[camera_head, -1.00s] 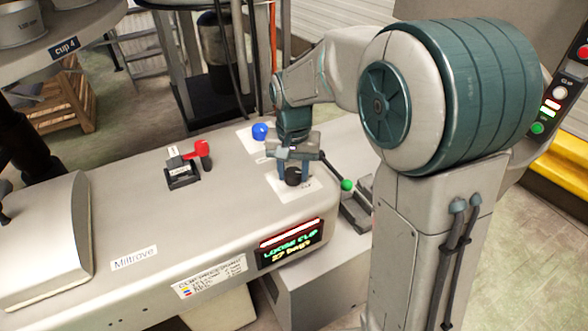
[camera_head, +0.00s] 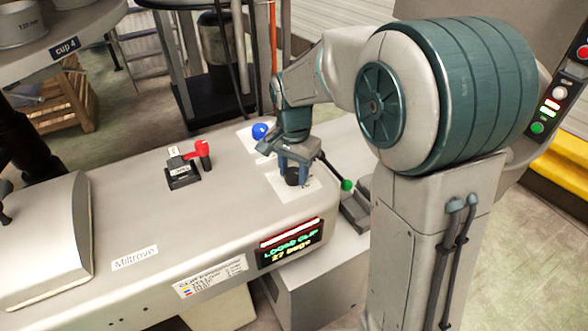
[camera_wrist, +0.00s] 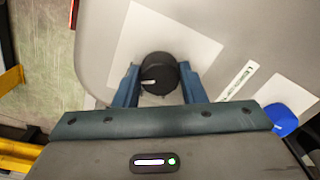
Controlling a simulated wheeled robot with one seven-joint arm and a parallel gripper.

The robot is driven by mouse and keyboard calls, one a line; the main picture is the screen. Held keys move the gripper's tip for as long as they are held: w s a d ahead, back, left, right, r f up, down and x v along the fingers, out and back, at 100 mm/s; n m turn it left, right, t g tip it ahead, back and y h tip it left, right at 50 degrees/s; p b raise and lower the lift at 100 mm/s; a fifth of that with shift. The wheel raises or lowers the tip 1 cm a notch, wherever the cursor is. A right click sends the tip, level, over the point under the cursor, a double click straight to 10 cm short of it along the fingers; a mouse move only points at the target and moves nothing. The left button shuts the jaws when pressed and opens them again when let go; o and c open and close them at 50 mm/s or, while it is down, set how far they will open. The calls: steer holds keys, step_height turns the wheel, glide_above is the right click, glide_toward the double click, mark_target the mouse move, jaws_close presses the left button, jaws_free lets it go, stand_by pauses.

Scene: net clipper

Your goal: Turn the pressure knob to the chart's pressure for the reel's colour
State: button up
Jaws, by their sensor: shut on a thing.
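The black pressure knob (camera_head: 292,176) stands on a white plate (camera_head: 311,186) on the machine top. My gripper (camera_head: 292,172) points down at it, with the fingers on either side. In the wrist view the knob (camera_wrist: 158,74) sits between the two blue fingers of my gripper (camera_wrist: 158,84), which are shut on it. Its white pointer mark points left in that view. The chart (camera_head: 212,277) is on the machine's front, with small coloured patches; its text is too small to read. The display (camera_head: 291,244) reads "LOOSE CLIP" and "27 bags". I cannot make out the reel.
A red-handled lever (camera_head: 189,163) stands to the left. A green-tipped lever (camera_head: 346,185) is close to the right of my gripper. A cover (camera_head: 45,235) stands at the far left.

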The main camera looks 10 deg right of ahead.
mark_target(293, 171)
steer(key=shift+w+r, duration=0.15)
steer(key=shift+r, duration=0.05)
steer(key=o, duration=1)
steer(key=shift+f, duration=0.1)
step_height(293, 171, up, 14)
steer(key=shift+p, duration=0.3)
steer(key=shift+f, duration=0.1)
steer(key=s+d+f+n+t, duration=0.1)
steer(key=s+d+f+n, duration=0.2)
steer(key=s, duration=0.6)
steer(key=s+d+f+n+t, duration=0.1)
steer(key=s+d+f+n, duration=0.3)
steer(key=s, duration=0.5)
steer(key=d+f, duration=0.1)
steer(key=d, duration=0.1)
steer(key=shift+d+f+t, duration=0.2)
steer(key=shift+d+t, duration=0.2)
